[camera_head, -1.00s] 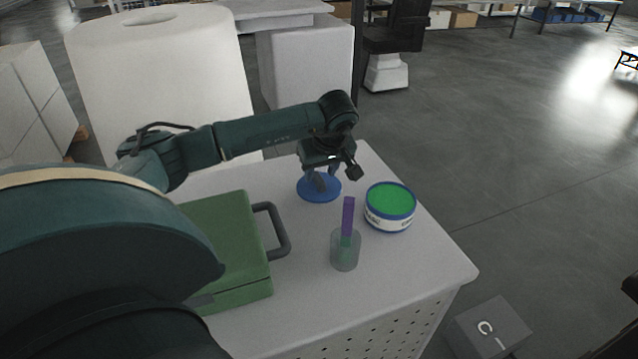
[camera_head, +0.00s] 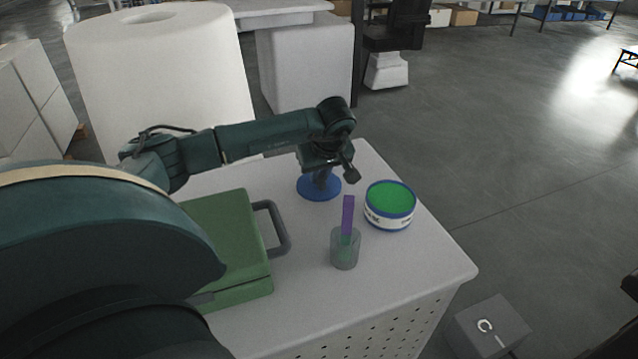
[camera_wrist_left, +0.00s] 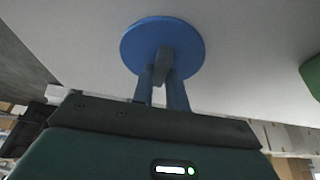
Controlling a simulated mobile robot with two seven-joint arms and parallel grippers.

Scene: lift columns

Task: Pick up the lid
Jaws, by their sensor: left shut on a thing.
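The lid (camera_head: 312,195) is a flat blue disc on the white table, behind and to the left of the open tin. My left gripper (camera_head: 320,181) points down over it, its fingers at the lid's middle. In the left wrist view the lid (camera_wrist_left: 134,45) has a grey upright knob (camera_wrist_left: 164,62), and my left gripper (camera_wrist_left: 162,80) is shut on that knob. I cannot tell whether the lid touches the table. The tin (camera_head: 388,217) is white with blue rims and shows green inside. My right gripper is not in view.
A clear cup (camera_head: 344,257) with a purple stick (camera_head: 348,215) stands in front of the tin. A green case (camera_head: 232,240) with a grey handle lies at the left on the table (camera_head: 330,300). The table's right edge is close to the tin.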

